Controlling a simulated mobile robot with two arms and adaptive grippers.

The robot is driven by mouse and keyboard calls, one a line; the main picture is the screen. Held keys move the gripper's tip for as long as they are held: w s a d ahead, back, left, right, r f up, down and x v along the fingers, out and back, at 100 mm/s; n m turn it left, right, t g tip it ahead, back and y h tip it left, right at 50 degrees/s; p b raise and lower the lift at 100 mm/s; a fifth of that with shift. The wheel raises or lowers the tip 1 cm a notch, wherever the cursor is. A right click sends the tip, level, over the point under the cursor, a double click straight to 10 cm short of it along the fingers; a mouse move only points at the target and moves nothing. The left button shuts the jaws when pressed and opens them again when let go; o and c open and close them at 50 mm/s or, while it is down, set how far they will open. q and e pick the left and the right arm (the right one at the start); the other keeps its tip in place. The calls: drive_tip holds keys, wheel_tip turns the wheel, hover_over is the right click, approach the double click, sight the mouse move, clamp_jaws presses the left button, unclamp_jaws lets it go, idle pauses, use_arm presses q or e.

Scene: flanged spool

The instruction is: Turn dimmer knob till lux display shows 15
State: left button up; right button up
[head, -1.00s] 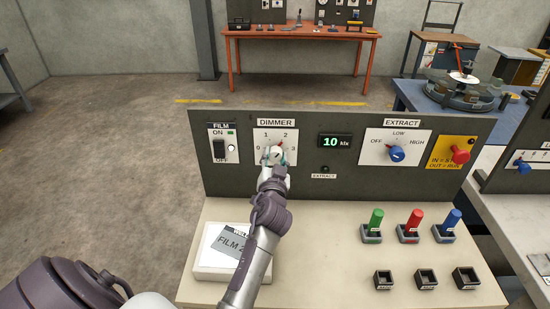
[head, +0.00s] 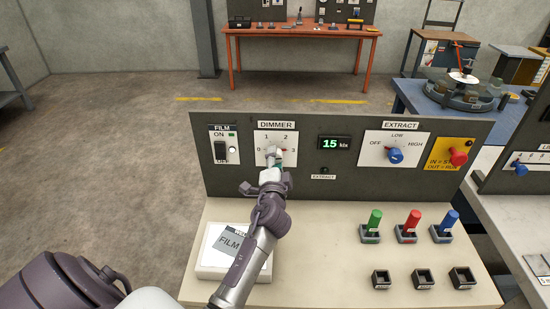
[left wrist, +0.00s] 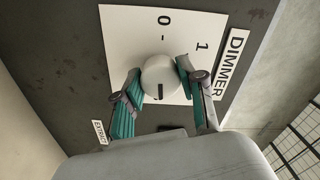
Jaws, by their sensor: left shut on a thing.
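The dimmer knob is a round white knob with a dark pointer line, seen best in the left wrist view (left wrist: 160,78). It sits on the white DIMMER plate (head: 287,139) of the dark upright panel. My left gripper (head: 273,157) is shut on the knob, with teal fingers on either side of it in the left wrist view (left wrist: 155,88). In the head view the gripper mostly hides the knob. The lux display (head: 335,143) right of the dimmer reads 15 klx in green. My right gripper is not in view.
The FILM switch (head: 221,151) is left of the dimmer. The blue EXTRACT knob (head: 395,156) and a red knob (head: 458,157) are to the right. A light box with a film card (head: 204,267), coloured handles (head: 413,220) and small sockets (head: 424,279) stand on the bench.

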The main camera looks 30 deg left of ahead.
use_arm(q)
drive_tip(key=shift+r+m, duration=0.1)
drive_tip(key=shift+m, duration=0.4)
drive_tip(key=o, duration=1.1)
drive_tip(key=shift+o, duration=0.2)
drive_tip(key=v, duration=1.2)
